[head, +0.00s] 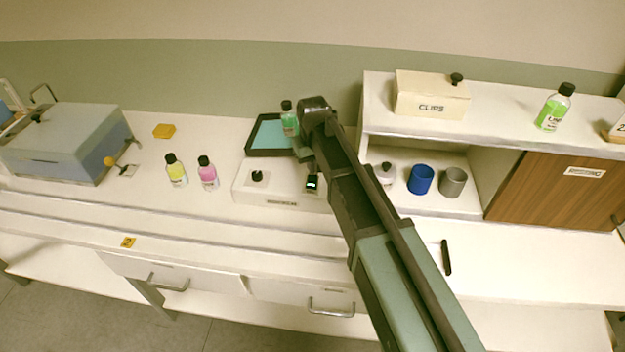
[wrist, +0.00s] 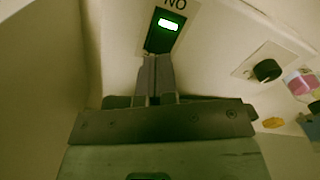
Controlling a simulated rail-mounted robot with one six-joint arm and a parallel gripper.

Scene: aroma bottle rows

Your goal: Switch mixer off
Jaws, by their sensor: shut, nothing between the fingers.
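The mixer is a white box (head: 262,190) on the bench with a dark-rimmed teal platform (head: 268,135) behind its front panel. A bottle with green liquid (head: 289,122) stands on the platform. A black knob (head: 257,176) is on the left of the panel. A black switch (head: 312,183) with a lit green window is on the right; the switch also shows in the wrist view (wrist: 162,34), beside letters reading "NO" there. My gripper (wrist: 155,62) is shut and empty, its fingertips right at the switch's near edge; I cannot tell whether they touch it. My arm hides the panel's right end.
Yellow (head: 176,170) and pink (head: 208,173) bottles stand left of the mixer. A grey lidded box (head: 68,140) is further left. A shelf on the right holds a blue cup (head: 420,180) and a grey cup (head: 453,182). A black pen-like object (head: 446,257) lies in front.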

